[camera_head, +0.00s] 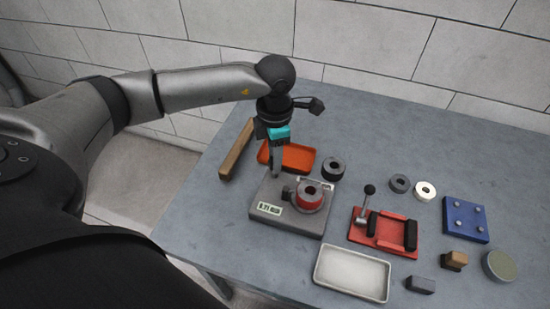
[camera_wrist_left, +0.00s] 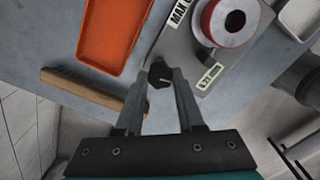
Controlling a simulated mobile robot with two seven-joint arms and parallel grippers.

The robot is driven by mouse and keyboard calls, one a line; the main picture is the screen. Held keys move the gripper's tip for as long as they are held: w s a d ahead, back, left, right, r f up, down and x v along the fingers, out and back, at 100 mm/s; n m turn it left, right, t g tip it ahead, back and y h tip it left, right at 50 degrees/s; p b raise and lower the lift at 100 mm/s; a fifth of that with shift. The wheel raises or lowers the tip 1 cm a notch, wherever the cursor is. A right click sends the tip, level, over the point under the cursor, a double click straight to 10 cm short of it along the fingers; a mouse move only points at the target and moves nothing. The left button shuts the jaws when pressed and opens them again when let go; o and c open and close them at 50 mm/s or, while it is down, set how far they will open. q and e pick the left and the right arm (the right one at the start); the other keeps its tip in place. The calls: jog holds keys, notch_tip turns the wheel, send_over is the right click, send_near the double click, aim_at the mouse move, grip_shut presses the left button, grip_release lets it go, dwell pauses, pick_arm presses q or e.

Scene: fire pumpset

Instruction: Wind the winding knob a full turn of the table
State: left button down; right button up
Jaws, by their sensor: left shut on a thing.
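My left gripper (camera_wrist_left: 160,82) is shut on the knob, one finger on each side. In the head view my left gripper (camera_head: 277,172) points down at the back left part of the box, and the knob is not clearly visible there. My right gripper is not in view.
A red lever fixture (camera_head: 358,236), a white tray (camera_head: 350,272), a blue block (camera_head: 465,220) and several rings stand to the right. Clear table lies at front left.

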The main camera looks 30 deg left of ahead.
pick_arm(q)
jog(key=shift+m+b, duration=0.4)
jog(key=shift+m, duration=0.7)
jog(key=c, duration=0.5)
grip_release()
jog(key=shift+r, duration=0.1)
notch_tip(320, 180, up, 15)
jog(key=shift+r+p, duration=0.1)
jog(key=shift+p, duration=0.8)
